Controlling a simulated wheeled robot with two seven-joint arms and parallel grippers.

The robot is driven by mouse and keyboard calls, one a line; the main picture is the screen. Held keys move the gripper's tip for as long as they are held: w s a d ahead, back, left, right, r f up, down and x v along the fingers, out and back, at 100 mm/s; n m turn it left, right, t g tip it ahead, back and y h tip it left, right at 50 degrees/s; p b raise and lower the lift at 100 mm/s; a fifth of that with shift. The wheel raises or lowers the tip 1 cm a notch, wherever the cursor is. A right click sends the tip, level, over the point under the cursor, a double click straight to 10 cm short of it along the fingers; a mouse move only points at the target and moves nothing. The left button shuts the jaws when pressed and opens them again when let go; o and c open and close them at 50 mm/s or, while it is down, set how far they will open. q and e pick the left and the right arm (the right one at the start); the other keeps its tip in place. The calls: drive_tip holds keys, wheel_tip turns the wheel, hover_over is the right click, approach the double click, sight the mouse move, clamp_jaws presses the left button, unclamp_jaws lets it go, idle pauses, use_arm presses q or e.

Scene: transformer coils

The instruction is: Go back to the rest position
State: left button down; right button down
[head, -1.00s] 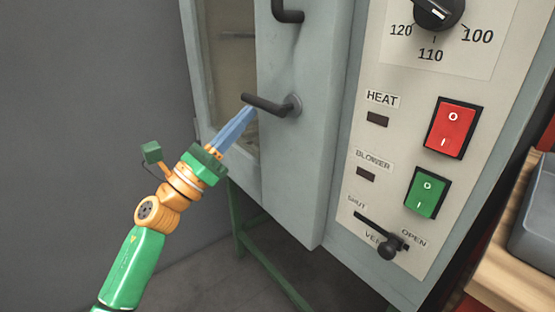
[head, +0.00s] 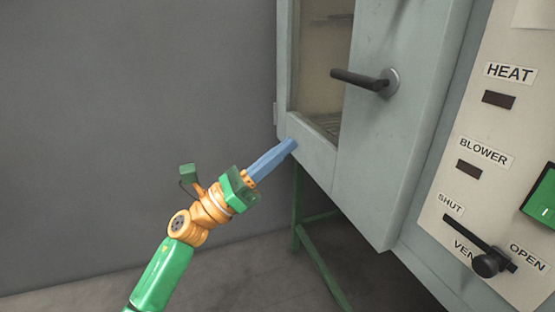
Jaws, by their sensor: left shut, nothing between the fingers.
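My left gripper (head: 291,144) has blue fingers that are shut with nothing between them. In the head view its tip overlaps the lower left corner of the grey oven door (head: 312,150); I cannot tell whether it touches. The tip is below and left of the dark lever handle (head: 358,80), apart from it. My green and orange left arm comes up from the bottom of the picture. My right gripper is not in view.
The control panel (head: 440,218) at the right has HEAT and BLOWER labels, a green switch (head: 543,196) and a black vent lever (head: 490,263). A green stand (head: 318,262) is under the oven. Clear floor and a bare grey wall (head: 100,130) lie to the left.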

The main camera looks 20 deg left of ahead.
use_arm(q)
drive_tip(key=shift+s+a+f, duration=0.25)
drive_tip(key=shift+a, duration=0.1)
